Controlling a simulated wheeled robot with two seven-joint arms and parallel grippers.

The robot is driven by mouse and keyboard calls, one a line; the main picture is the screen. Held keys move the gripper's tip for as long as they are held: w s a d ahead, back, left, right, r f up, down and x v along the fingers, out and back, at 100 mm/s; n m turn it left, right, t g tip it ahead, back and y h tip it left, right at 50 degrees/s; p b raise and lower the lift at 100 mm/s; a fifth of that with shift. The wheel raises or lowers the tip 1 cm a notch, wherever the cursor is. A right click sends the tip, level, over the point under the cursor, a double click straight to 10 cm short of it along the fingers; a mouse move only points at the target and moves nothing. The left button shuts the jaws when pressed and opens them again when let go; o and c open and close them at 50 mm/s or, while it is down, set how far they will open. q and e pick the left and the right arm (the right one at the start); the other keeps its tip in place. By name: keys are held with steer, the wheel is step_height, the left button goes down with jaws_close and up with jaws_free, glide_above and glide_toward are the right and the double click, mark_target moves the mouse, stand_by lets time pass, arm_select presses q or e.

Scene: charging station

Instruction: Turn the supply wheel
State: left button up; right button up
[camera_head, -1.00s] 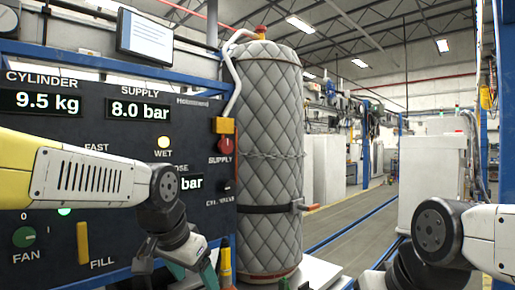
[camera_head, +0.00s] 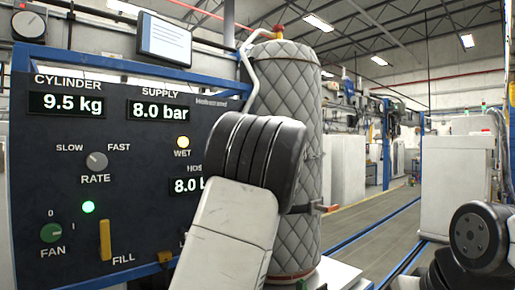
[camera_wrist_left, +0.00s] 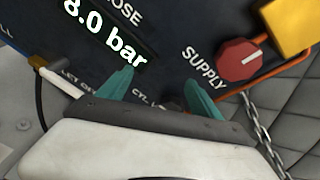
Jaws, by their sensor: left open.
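The supply wheel is a small red knob (camera_wrist_left: 239,61) labelled SUPPLY on the dark control panel (camera_head: 60,150). In the left wrist view it sits at the upper right, below a yellow block. In the head view it is hidden behind my left arm. My left gripper (camera_wrist_left: 161,88) is open, its two teal fingers apart and empty. The fingers point at the panel, left of and below the red knob and apart from it. In the head view my left gripper is hidden by its own arm. My right arm shows at the lower right edge; its gripper is not seen.
A quilted grey cylinder (camera_head: 290,110) stands right of the panel, with a chain (camera_wrist_left: 258,125) close to the knob. A yellow fill lever (camera_head: 105,240), green fan knob (camera_head: 51,232) and rate knob (camera_head: 97,161) are on the panel. Open floor lies to the right.

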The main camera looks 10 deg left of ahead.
arm_select(q)
steer(key=w+d+r+m+t+y, duration=0.2)
steer(key=d+r+m+y, duration=0.1)
steer(key=d+r, duration=0.45)
steer(key=r+x, duration=0.1)
steer(key=x, duration=0.6)
steer(key=shift+a, duration=0.3)
steer(key=shift+w, duration=0.1)
steer(key=c, duration=1.4)
